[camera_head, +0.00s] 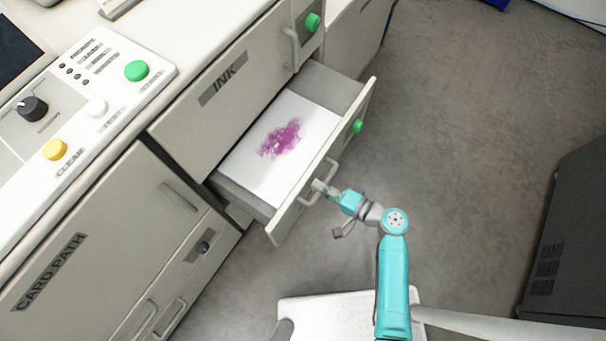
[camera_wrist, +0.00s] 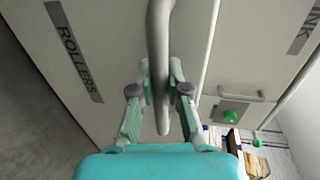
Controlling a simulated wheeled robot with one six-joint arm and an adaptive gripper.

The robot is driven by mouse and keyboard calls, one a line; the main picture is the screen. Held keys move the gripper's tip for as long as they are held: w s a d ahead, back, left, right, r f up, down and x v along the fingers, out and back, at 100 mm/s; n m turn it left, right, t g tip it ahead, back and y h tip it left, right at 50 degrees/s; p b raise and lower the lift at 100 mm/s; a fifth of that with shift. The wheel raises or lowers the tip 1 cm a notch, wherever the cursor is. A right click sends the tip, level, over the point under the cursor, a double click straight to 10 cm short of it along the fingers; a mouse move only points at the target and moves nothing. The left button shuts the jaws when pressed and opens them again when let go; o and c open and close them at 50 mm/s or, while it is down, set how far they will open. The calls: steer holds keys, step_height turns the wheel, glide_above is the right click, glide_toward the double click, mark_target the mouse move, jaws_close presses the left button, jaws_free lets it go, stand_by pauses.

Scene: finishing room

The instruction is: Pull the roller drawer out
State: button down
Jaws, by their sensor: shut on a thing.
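The roller drawer (camera_head: 334,88) stands pulled out of the cabinet below the INK panel, its inside showing from above. Its pale floor bears a magenta stain (camera_head: 281,139). In the wrist view its front carries the label ROLLERS (camera_wrist: 74,50). The drawer's grey bar handle (camera_wrist: 160,45) runs between the fingers of my gripper (camera_wrist: 160,78), which is shut on it. In the head view my gripper (camera_head: 319,187) is at the handle (camera_head: 332,168) on the outer face of the drawer front; the fingertips are small there.
The INK panel (camera_head: 190,125) is shut above the drawer. Green knobs (camera_head: 357,126) sit on the drawer front and the cabinet. The CARD PATH door (camera_head: 75,240) is at the left. A dark cabinet (camera_head: 570,250) stands at the right. The grey floor (camera_head: 460,120) between is clear.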

steer(key=f+v, duration=0.2)
steer(key=v, duration=1)
steer(key=shift+d+f, duration=0.25)
steer(key=shift+f, duration=0.1)
steer(key=shift+s, duration=0.1)
steer(key=c, duration=1.1)
jaws_free()
steer(key=shift+c, duration=0.2)
steer(key=v, duration=1.2)
